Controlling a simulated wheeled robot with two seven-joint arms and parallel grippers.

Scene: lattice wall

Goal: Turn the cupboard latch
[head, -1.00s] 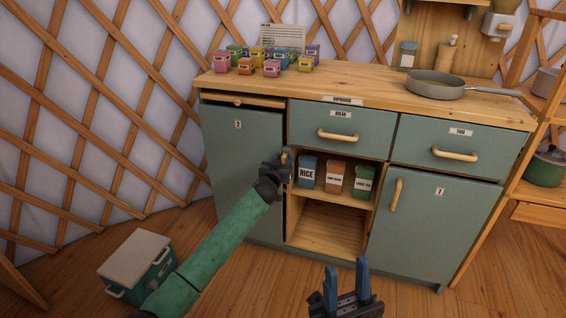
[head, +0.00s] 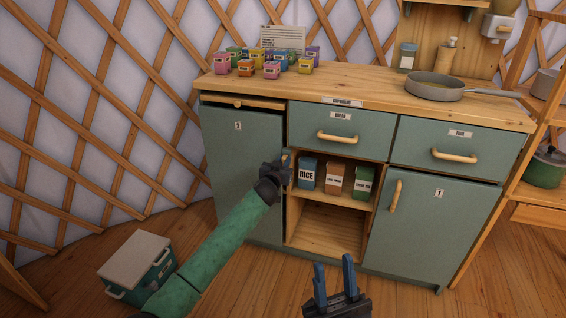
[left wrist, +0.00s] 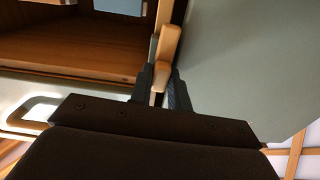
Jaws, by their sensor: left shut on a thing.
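The cupboard's left door (head: 238,150), labelled 2, is a grey-green panel that looks shut. A small light wooden latch (head: 286,156) sits at its right edge, mostly hidden by my left gripper (head: 284,172). In the left wrist view the latch (left wrist: 166,48) is a wooden bar, slightly tilted, between the door panel and the open shelf. My left gripper (left wrist: 162,90) is shut on the latch's near end. My right gripper (head: 334,275) is open and empty, low in front of the cupboard, with its blue fingers pointing up.
An open shelf beside the door holds a rice box (head: 306,172) and other boxes. Door 1 (head: 425,225) has a wooden handle. A pan (head: 435,87) and several small coloured boxes stand on the worktop. A lidded box (head: 140,262) stands on the floor at the left.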

